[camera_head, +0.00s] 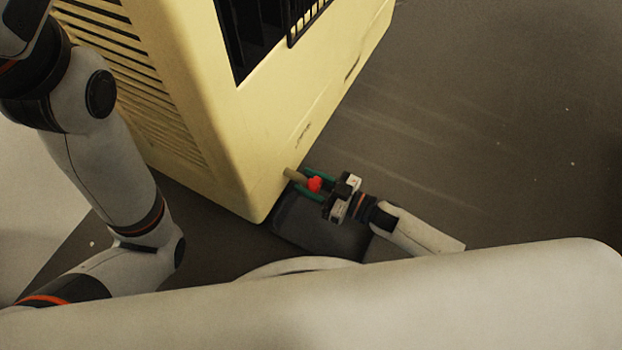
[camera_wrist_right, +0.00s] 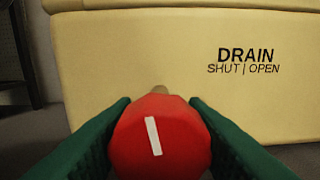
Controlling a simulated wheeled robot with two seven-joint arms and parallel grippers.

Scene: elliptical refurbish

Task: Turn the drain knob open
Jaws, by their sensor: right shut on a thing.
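The red drain knob (camera_head: 314,184) sits at the end of a short tan pipe (camera_head: 295,175) that sticks out low on the front of the cream machine (camera_head: 225,100). My right gripper (camera_head: 318,186) is shut on the knob, one green finger on each side. In the right wrist view the knob (camera_wrist_right: 160,138) fills the lower middle, and its white mark (camera_wrist_right: 153,136) is close to upright, its top leaning slightly left. The label "DRAIN SHUT | OPEN" (camera_wrist_right: 245,61) is on the panel to the upper right. My left arm is at the left, its gripper out of view.
A dark grey tray or bin (camera_head: 318,230) lies on the floor below the knob. The machine has side slats (camera_head: 150,90) and a dark grille at the top. The brown floor (camera_head: 480,130) to the right is clear.

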